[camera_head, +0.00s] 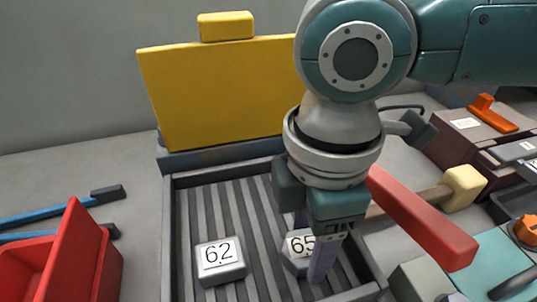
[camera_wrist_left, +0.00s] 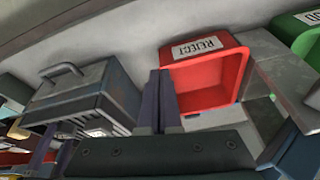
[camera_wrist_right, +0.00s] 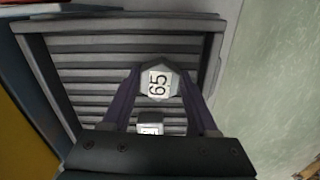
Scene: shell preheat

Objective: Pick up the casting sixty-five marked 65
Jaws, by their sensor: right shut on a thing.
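Casting 65 (camera_head: 293,264), a small grey block with a white label, sits in the ribbed tray and is partly hidden by my right gripper (camera_head: 312,258). In the right wrist view, casting 65 (camera_wrist_right: 157,82) lies between the two fingers of my right gripper (camera_wrist_right: 157,88), which is shut on it. Whether it is clear of the ribs I cannot tell. Casting 62 (camera_head: 220,262) stands left of it in the tray. My left gripper (camera_wrist_left: 161,90) shows only in the left wrist view, fingers together and empty.
The grey ribbed tray (camera_head: 168,215) has a raised yellow lid (camera_head: 215,90) behind it. A red bin (camera_head: 75,250) stands left; the left wrist view shows a red bin (camera_wrist_left: 205,80) labelled REJECT. A red handle (camera_head: 425,220) and a mallet (camera_head: 465,185) lie right of the tray.

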